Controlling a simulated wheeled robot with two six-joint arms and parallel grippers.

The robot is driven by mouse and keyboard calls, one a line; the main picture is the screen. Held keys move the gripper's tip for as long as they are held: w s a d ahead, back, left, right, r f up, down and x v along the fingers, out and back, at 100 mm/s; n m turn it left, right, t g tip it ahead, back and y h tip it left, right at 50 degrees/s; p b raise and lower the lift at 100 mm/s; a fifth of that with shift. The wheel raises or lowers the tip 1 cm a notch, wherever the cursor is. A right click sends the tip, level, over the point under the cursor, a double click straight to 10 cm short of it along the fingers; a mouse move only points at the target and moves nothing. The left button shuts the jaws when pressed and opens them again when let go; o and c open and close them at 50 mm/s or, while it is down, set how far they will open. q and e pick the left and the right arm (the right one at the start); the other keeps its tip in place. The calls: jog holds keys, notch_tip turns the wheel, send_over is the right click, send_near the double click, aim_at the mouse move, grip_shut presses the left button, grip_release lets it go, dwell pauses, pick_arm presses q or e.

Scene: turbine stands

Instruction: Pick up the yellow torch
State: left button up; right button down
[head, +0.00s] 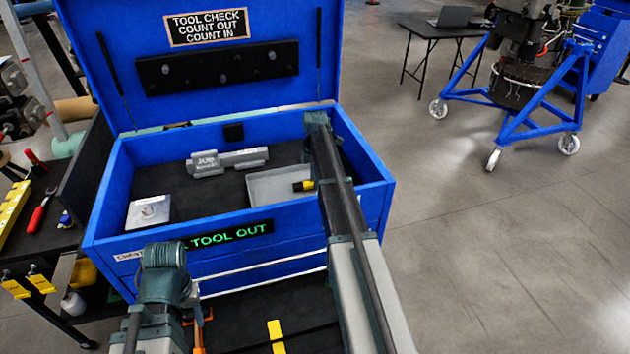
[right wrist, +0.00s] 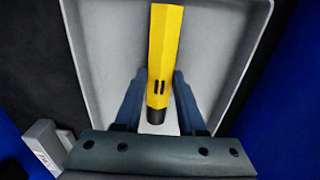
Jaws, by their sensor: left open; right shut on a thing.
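The yellow torch (right wrist: 164,50) with a black end is in the right wrist view, above or in a shallow grey tray (right wrist: 95,45). My right gripper (right wrist: 159,76) is shut on it, one finger on each side. In the head view the yellow torch (head: 303,185) shows only in part beside my right arm, and the grey tray (head: 268,187) is at the right of the open blue chest. My right arm hides the gripper there. My left arm is at the lower left, outside the chest; its fingers do not show. I cannot tell whether the torch touches the tray.
The blue chest (head: 385,190) has raised walls and an open lid (head: 200,85). A grey tool block (head: 228,161) and a light square plate (head: 148,213) lie inside. A dark bench (head: 35,245) with tools is at left. The floor at right is clear up to a blue stand (head: 530,105).

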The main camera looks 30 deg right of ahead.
notch_tip(320, 180, up, 10)
jog(key=p, duration=0.9)
jog(key=shift+p, duration=0.3)
jog(key=shift+f, duration=0.1)
jog(key=c, duration=1.1)
grip_release()
grip_shut()
jog(key=shift+f, duration=0.1)
